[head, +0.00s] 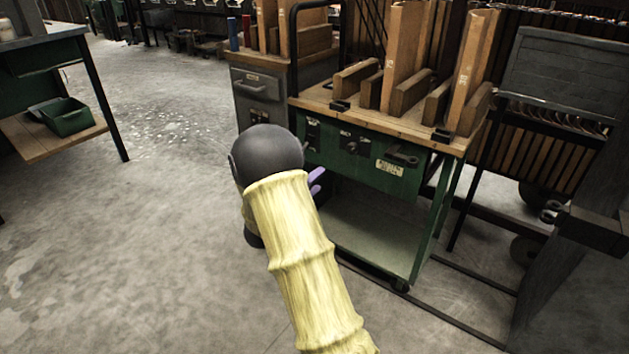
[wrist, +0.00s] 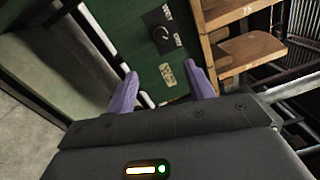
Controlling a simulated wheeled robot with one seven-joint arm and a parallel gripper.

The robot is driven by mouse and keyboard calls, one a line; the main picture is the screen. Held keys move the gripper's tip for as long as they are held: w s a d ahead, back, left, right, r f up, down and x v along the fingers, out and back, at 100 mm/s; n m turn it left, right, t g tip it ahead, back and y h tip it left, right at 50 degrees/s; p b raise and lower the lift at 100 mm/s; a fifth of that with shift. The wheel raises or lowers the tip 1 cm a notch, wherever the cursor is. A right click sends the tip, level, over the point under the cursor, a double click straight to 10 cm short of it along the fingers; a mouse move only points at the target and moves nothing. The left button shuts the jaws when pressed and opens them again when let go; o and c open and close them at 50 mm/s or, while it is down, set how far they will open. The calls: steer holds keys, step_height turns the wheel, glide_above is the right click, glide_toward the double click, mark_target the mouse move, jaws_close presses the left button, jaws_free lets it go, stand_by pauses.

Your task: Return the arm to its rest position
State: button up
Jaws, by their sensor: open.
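My arm reaches forward in the head view, a yellow sleeve with a dark round joint at its far end. My gripper (head: 316,180) shows there only as purple fingertips past that joint; the rest of it is hidden. In the wrist view my gripper (wrist: 164,92) has its two purple fingers spread apart with nothing between them. The same green workbench (head: 340,160) stands right of my gripper in the head view. I cannot tell the exact gap to it.
Wooden racks (head: 405,60) stand on the workbench top. A grey cabinet (head: 258,95) is beside it. A dark hanging rack (head: 560,75) and a dark post (head: 575,250) are at the right. A table with a green bin (head: 65,117) is at the left. The left floor is clear.

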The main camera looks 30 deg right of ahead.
stand_by(0.5)
steer(key=s+a+r+n+t+y+p, duration=0.1)
steer(key=a+r+n+y+p, duration=0.25)
steer(key=a+n+y, duration=0.5)
steer(key=s+a+r+n+t+y+p, duration=0.1)
steer(key=a+r+n+t+y+p, duration=0.15)
steer(key=a+n+y+p, duration=0.55)
steer(key=s+a+r+n+g+p, duration=0.1)
steer(key=s+a+r+n+g, duration=0.2)
steer(key=s+n, duration=0.65)
steer(key=s+a+r+n+g+p, duration=0.15)
steer(key=s+a+n+g, duration=0.3)
steer(key=s+n, duration=0.5)
step_height(320, 180, up, 37)
steer(key=s+m+p, duration=0.1)
steer(key=p, duration=3.7)
steer(key=shift+s+d+r+y, duration=0.15)
steer(key=shift+s+d+y, duration=0.2)
steer(key=shift+m, duration=0.25)
